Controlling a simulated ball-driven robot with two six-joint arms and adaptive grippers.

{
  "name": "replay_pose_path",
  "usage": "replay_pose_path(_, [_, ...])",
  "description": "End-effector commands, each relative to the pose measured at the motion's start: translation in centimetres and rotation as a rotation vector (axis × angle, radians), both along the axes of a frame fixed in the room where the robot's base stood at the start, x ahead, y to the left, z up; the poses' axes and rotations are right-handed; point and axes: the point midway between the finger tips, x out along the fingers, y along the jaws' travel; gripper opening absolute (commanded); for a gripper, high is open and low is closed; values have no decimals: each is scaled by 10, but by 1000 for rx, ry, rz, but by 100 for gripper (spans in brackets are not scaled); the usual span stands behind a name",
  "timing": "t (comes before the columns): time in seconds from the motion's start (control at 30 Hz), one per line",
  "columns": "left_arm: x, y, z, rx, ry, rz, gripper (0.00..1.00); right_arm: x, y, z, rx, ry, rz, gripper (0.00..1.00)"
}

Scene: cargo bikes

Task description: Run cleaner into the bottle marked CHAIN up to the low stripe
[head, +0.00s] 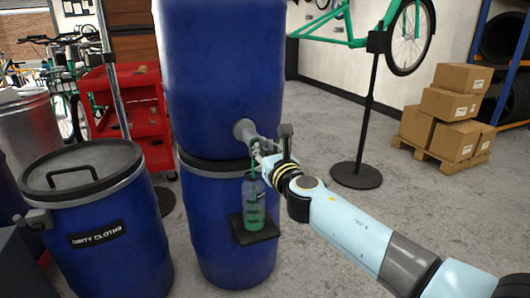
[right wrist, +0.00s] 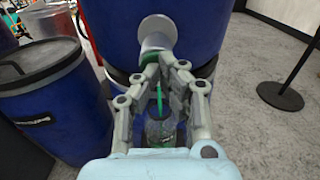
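A tap (head: 245,132) juts from the upper blue drum (head: 222,65); the tap's grey body also shows in the right wrist view (right wrist: 158,36). My right gripper (head: 262,151) is at the tap's outlet end, its fingertips (right wrist: 172,66) close together around the handle area, which they mostly hide. A thin green stream (right wrist: 160,98) runs down from the tap into a clear bottle (head: 254,190). The bottle stands upright on a small black shelf (head: 262,236) and holds green liquid in its lower part. Its mark and stripes are too small to read. My left gripper is out of view.
A lower blue drum (head: 230,265) stands under the upper one. A lidded blue bin marked DIRTY CLOTHS (head: 97,232) is at the left, with a red tool cart (head: 150,120) behind. A bike stand (head: 357,174) and boxes on a pallet (head: 445,110) are at the right, with clear floor between.

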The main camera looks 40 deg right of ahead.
Motion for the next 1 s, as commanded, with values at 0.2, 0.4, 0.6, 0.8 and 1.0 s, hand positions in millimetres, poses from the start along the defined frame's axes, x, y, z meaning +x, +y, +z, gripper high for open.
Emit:
replay_pose_path(0.2, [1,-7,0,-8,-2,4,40,1,0,3,-1,-5,0,0])
replay_pose_path(0.4, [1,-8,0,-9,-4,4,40,2,0,3,-1,-6,0,0])
replay_pose_path(0.6, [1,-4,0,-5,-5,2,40,2,0,4,-2,-7,0,0])
replay_pose_path(0.8, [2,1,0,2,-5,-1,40,2,0,4,-2,-7,0,0])
replay_pose_path(1.0, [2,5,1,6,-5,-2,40,2,0,5,-2,-8,1,0])
